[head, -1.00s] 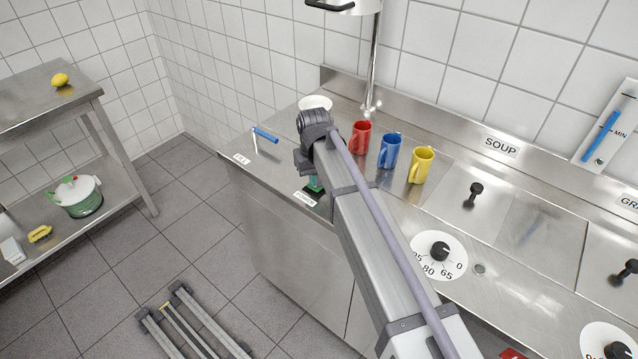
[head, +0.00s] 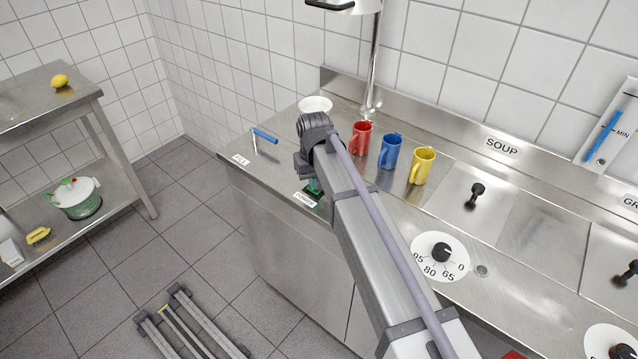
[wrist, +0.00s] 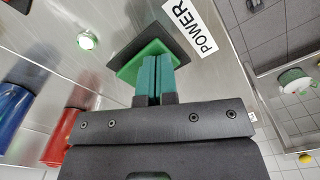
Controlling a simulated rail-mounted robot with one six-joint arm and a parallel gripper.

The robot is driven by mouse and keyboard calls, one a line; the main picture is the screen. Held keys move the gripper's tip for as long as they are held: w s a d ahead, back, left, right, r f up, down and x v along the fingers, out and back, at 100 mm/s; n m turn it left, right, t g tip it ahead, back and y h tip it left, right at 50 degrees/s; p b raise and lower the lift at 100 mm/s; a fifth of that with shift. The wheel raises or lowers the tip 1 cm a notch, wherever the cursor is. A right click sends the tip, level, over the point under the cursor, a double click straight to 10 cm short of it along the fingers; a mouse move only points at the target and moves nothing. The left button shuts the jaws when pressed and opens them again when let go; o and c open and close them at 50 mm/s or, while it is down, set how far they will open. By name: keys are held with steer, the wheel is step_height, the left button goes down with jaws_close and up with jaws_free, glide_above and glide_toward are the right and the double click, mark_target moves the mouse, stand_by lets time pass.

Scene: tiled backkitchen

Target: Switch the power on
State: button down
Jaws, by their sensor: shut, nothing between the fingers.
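The power switch is a green rocker (wrist: 142,62) on a black plate (wrist: 126,42), beside the POWER label (wrist: 190,27) in the wrist view. In the head view the label (head: 304,199) shows at the counter's front edge, and the switch (head: 314,192) is partly hidden by my arm. My gripper (wrist: 155,60) has its teal fingers together and empty. Their tips are right at the green rocker, apparently against it; exact contact is hard to tell. A round lamp (wrist: 86,40) near the switch looks bright, whitish with a green tint.
Red (head: 360,138), blue (head: 390,151) and yellow (head: 422,166) mugs stand on the counter just right of my arm. A white bowl (head: 315,104) is behind my wrist. A blue-handled lever (head: 265,136) is to the left. A dial (head: 440,256) lies to the right.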

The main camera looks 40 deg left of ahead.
step_height(320, 180, up, 7)
steer(key=p, duration=0.6)
steer(key=shift+p, duration=0.35)
steer(key=s+d+m, duration=0.2)
steer(key=d+m, duration=0.3)
steer(key=d, duration=2.3)
steer(key=s+d+m, duration=0.3)
steer(key=d+m, duration=0.3)
steer(key=d, duration=2.3)
steer(key=shift+d, duration=0.3)
steer(key=shift+w, duration=0.1)
